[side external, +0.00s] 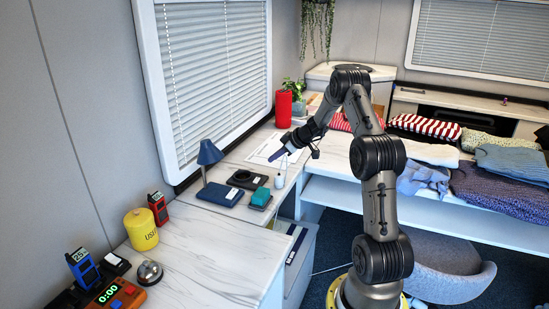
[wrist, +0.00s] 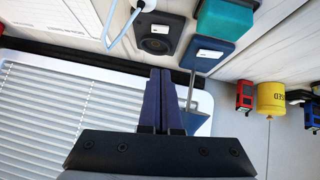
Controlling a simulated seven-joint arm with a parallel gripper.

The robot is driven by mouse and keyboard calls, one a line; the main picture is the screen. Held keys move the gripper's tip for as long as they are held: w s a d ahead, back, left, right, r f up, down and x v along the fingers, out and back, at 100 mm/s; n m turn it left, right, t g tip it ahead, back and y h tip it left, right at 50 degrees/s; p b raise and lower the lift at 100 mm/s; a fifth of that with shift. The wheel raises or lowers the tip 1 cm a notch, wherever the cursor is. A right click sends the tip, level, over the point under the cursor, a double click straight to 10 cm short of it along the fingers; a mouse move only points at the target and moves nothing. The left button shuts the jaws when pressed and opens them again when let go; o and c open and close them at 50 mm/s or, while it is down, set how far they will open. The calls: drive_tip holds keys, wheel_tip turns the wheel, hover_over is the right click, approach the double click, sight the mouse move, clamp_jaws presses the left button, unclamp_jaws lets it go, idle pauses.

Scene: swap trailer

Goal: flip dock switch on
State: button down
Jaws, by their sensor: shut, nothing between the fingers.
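My gripper (side external: 275,156) is above the white sheet on the desk by the window. In the wrist view my gripper (wrist: 161,72) has its two dark blue fingers together, with nothing between them. A dark square dock with a round black pad (side external: 242,179) lies on the desk and also shows beyond the fingertips in the wrist view (wrist: 155,43). The fingers appear apart from it.
A blue lamp (side external: 209,153) stands on a dark blue base (side external: 219,195) beside the dock. A red cylinder (side external: 283,109) stands farther back. The white sheet (side external: 268,150) lies flat.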

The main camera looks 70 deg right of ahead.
drive_tip(key=shift+d, duration=0.1)
drive_tip(key=shift+d+r, duration=0.2)
drive_tip(key=shift+d, duration=0.4)
hover_over(257, 180)
drive_tip(key=s, duration=0.1)
wheel_tip(257, 180, down, 7)
drive_tip(key=shift+s+d+f, duration=0.1)
drive_tip(key=shift+s+f, duration=0.05)
drive_tip(key=shift+s+d+f, duration=0.1)
drive_tip(key=shift+d+f, duration=0.1)
drive_tip(key=shift+f, duration=1)
drive_tip(key=shift+d+f, duration=0.1)
drive_tip(key=shift+f, duration=0.55)
